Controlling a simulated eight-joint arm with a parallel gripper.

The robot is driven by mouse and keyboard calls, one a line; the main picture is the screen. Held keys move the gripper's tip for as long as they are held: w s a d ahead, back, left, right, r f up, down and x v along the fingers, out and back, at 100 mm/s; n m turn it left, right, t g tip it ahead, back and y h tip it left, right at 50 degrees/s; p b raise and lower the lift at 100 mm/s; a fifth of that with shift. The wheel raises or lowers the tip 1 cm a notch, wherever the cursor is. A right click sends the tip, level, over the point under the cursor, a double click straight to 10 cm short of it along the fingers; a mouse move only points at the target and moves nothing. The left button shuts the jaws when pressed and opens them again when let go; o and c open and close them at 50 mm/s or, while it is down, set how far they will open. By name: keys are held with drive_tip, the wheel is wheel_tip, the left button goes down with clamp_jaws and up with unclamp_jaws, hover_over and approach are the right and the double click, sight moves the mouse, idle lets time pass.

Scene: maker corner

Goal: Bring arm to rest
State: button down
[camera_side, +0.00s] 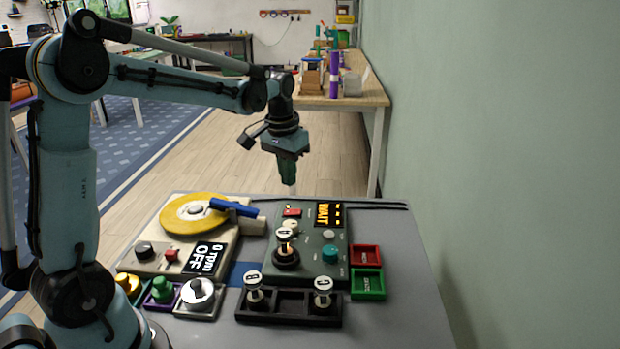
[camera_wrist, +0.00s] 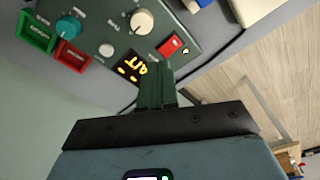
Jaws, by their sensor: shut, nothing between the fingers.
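My gripper (camera_side: 289,188) hangs at the end of my outstretched arm, pointing down above the far edge of the table. It is shut and holds nothing. In the wrist view its closed green fingers (camera_wrist: 157,82) stand in front of the dark green control box (camera_wrist: 100,25). In the side view that control box (camera_side: 311,272) stands on the table, its small display reading "WAIT". The gripper appears above and apart from the box.
A turntable unit (camera_side: 150,262) with a yellow disc (camera_side: 190,214) and blue arm (camera_side: 238,208) stands left. A black rack (camera_side: 290,318) holds labelled pieces in front. Red (camera_side: 365,256) and green (camera_side: 368,284) trays sit right. The table's right side (camera_side: 410,290) is clear, beside a wall.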

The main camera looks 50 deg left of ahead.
drive_tip(key=s+d+m+t, duration=0.2)
drive_tip(key=s+d+t, duration=0.4)
drive_tip(key=s+d, duration=0.5)
drive_tip(key=shift+s+d+r+m, duration=0.3)
drive_tip(key=shift+s+d, duration=0.1)
drive_tip(key=shift+s, duration=0.6)
